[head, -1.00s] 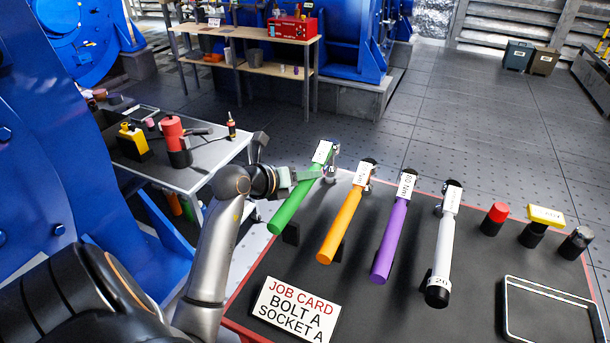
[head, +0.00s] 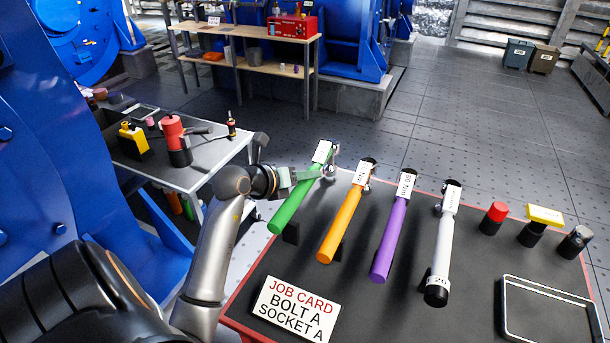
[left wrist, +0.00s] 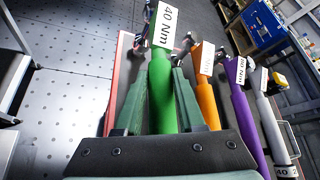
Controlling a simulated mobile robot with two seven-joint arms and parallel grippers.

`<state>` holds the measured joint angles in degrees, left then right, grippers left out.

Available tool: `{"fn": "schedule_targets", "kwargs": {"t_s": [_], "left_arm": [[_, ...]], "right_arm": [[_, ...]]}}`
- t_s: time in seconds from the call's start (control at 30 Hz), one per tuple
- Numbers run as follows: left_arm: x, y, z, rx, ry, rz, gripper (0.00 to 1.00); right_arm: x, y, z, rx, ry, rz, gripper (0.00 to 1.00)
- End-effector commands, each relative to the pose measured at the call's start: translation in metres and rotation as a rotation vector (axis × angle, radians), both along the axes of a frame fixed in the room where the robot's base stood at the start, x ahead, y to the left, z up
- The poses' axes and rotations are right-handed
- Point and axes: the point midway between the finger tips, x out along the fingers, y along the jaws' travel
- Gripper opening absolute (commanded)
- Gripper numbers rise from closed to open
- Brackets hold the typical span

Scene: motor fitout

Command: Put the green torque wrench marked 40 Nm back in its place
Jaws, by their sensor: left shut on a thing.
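The green torque wrench (head: 292,203) lies at the left end of the row on the dark bench top, its head toward the far edge. Its white label reads 40 Nm in the left wrist view (left wrist: 165,25). My left gripper (head: 312,174) reaches it from the left and is shut on its upper handle, just below the label. In the left wrist view the two green fingers (left wrist: 162,95) stand on either side of the green handle (left wrist: 161,80). A black support block (head: 291,233) stands beside the lower handle. My right gripper is not in view.
Orange (head: 341,226), purple (head: 390,241) and white (head: 441,241) wrenches lie to the right of the green one. A job card (head: 296,309) stands at the front. Sockets, including a red-topped one (head: 494,218), stand at the right. A side table (head: 214,168) is at the left.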

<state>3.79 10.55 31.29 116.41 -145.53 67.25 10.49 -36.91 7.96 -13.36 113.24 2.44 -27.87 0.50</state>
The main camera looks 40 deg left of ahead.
Motion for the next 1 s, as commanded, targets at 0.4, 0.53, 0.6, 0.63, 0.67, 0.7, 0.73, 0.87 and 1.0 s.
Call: {"fn": "schedule_targets", "kwargs": {"t_s": [0.4,0.53,0.6,0.63,0.67,0.7,0.73,0.87,1.0], "left_arm": [[0.001,0.000,-0.007,0.002,-0.007,0.000,0.00],[0.001,0.000,-0.010,0.002,-0.008,0.000,0.00],[0.001,0.000,-0.012,0.002,-0.008,0.000,0.00],[0.001,0.000,-0.012,0.002,-0.008,0.000,0.00],[0.001,0.000,-0.013,0.002,-0.008,0.000,0.00],[0.001,0.000,-0.014,0.002,-0.008,0.000,0.00],[0.001,0.000,-0.015,0.002,-0.008,0.000,0.00],[0.001,0.000,-0.017,0.002,-0.009,0.000,0.00],[0.001,0.000,-0.020,0.002,-0.009,0.000,0.00]], "right_arm": [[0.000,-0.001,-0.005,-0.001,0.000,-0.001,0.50],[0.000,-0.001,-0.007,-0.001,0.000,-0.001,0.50],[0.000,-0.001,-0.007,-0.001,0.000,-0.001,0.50],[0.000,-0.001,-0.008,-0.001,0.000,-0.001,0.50],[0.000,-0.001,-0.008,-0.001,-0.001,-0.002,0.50],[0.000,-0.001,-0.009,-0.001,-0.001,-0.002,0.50],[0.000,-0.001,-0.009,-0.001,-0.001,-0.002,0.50],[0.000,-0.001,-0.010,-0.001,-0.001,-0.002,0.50],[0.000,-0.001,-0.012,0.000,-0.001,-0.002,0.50]]}}
